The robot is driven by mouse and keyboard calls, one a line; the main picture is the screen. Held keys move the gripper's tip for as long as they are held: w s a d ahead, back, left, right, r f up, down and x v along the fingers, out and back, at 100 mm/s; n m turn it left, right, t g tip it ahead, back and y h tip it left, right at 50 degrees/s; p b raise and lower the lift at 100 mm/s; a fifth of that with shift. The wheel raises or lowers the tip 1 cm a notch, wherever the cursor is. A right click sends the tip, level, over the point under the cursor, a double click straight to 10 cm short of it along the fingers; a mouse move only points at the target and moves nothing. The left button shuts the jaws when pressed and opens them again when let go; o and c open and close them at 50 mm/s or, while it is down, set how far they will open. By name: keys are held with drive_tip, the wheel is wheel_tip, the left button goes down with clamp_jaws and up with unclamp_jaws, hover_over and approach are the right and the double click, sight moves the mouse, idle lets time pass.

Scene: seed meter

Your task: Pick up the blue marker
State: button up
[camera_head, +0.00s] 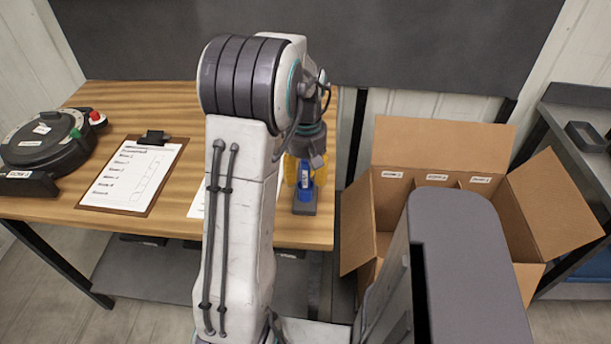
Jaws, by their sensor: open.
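The blue marker (306,182) stands upright near the right end of the wooden table, at a dark grey base (304,208). My gripper (305,170) points down over it from my arm. Its yellow fingers are open, one on each side of the marker, with the marker between them. Whether a finger touches the marker I cannot tell. My arm hides part of the table left of the marker.
A clipboard (128,180) and a round dark device (45,140) with a red button are on the wooden table (150,95) at left. A white sheet (197,203) lies partly behind my arm. An open cardboard box (440,140) with compartments stands right of the table.

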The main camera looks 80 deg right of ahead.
drive_tip(key=shift+f, duration=0.1)
drive_tip(key=shift+c, duration=0.4)
clamp_jaws()
